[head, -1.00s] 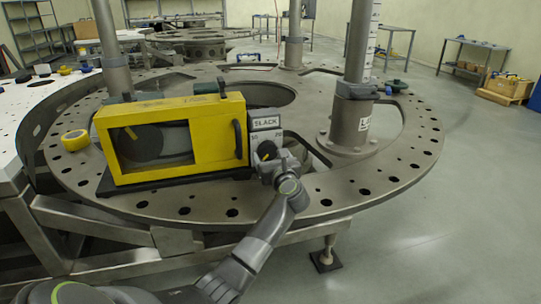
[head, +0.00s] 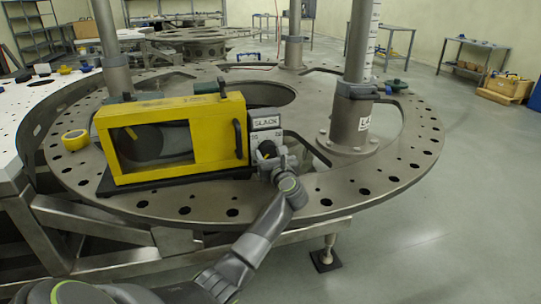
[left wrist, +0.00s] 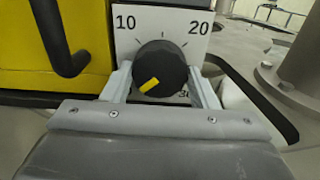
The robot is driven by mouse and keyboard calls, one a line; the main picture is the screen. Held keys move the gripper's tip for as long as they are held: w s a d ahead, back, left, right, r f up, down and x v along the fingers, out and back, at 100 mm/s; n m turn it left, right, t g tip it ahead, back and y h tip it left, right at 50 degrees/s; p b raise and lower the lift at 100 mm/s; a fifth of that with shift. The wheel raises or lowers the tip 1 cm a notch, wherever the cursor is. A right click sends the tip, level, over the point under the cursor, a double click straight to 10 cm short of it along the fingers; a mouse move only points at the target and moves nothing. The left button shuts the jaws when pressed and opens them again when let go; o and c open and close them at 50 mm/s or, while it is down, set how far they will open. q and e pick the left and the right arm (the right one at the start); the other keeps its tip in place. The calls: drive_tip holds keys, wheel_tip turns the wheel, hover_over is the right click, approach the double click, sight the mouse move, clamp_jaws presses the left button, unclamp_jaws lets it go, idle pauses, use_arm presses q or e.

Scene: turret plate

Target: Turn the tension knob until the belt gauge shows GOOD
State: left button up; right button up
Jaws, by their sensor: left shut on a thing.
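The black tension knob (left wrist: 160,68) with a yellow pointer mark sits on a white dial plate (left wrist: 187,25) numbered 10, 20 and 30. In the left wrist view its yellow mark points to the lower left. My left gripper (left wrist: 162,88) is shut on the knob, one finger on each side; in the head view the gripper (head: 270,158) covers most of the knob. The belt gauge (head: 265,123) above the dial reads SLACK. The yellow belt housing (head: 215,145) with a window and black handle stands left of the dial. My right gripper is not in view.
The housing stands on a round grey turret plate (head: 300,205) with many holes. A post (head: 355,100) rises to the right of the dial. A yellow tape roll (head: 75,140) lies at the left. Open floor lies at the right.

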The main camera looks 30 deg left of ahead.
use_arm(q)
drive_tip(key=shift+r+m+p, duration=0.1)
drive_tip(key=shift+m+p, duration=0.3)
drive_tip(key=shift+p, duration=0.05)
drive_tip(key=m+p, duration=0.3)
drive_tip(key=p, duration=0.1)
drive_tip(key=shift+r+m, duration=0.1)
drive_tip(key=shift+m, duration=0.3)
drive_tip(key=shift+m+p, duration=1.1)
drive_tip(key=shift+p, duration=0.1)
drive_tip(key=shift+f+m+p, duration=0.2)
drive_tip(key=shift+m+p, duration=0.55)
drive_tip(key=shift+m, duration=0.25)
drive_tip(key=o, duration=1)
drive_tip(key=shift+c, duration=0.2)
drive_tip(key=shift+d, duration=0.1)
